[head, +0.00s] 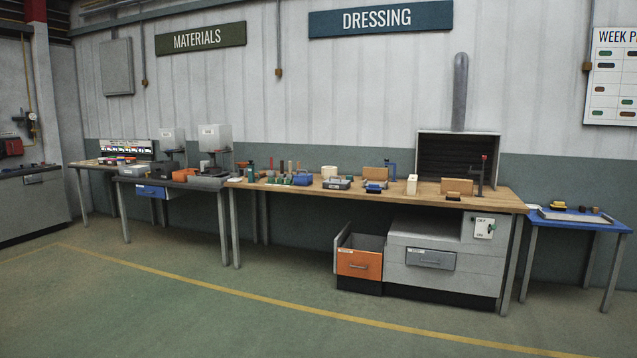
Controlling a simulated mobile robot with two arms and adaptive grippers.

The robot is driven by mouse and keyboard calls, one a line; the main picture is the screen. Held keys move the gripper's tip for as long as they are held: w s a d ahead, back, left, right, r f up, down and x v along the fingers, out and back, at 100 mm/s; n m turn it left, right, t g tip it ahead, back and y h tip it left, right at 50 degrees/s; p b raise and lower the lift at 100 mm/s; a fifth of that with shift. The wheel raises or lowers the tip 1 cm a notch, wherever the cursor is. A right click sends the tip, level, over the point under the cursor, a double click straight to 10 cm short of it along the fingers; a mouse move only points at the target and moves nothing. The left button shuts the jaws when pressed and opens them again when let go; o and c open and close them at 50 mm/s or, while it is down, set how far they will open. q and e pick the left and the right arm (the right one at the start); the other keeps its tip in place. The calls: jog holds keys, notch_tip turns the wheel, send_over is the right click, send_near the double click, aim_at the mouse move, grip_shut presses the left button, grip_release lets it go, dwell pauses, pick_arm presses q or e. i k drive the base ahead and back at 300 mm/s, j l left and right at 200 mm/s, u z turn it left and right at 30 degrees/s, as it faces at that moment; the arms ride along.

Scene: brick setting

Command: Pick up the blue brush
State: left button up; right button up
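No item can be made out for certain as the blue brush at this distance. I cannot tell whether either is a brush. Neither of my grippers is in view.
A dark bench (185,184) with machines adjoins on the left. A blue-topped table (590,223) stands at the right. An orange-fronted drawer (359,264) stands open below the wooden bench. The floor (230,310) in front is clear, with a yellow line.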

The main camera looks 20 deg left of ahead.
aim_at(373, 188)
jog(key=i+u, duration=0.25)
jog(key=i, duration=1.65)
jog(key=i+l, duration=0.1)
jog(key=i, duration=2.55)
jog(key=i+u, duration=0.1)
jog(key=i, duration=1.2)
jog(key=l, duration=0.05)
